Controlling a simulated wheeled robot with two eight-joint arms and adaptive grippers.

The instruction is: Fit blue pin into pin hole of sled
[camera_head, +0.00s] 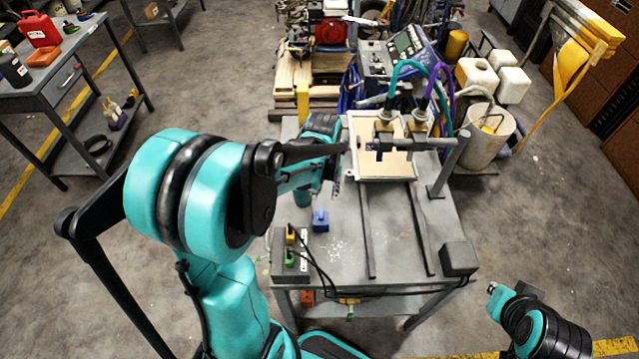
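The sled (381,173) is a white-framed tray with a tan panel, at the back of the grey work table. Its pin hole is too small to make out. A small blue piece (320,221) sits on the table left of the rails; I cannot tell whether it is the blue pin or a holder. My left gripper (339,186) is over the table's left side, just left of the sled and above and behind the blue piece. The wrist partly hides it, and its fingers are too small to read. My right arm shows at the lower right, with no clear fingers.
Two rails (367,232) run along the table towards me. A clamp bar with two nozzles crosses above the sled, held by a post (449,165). A control box (290,262) with cables and a dark block (458,256) occupy the front corners. Buckets stand behind right.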

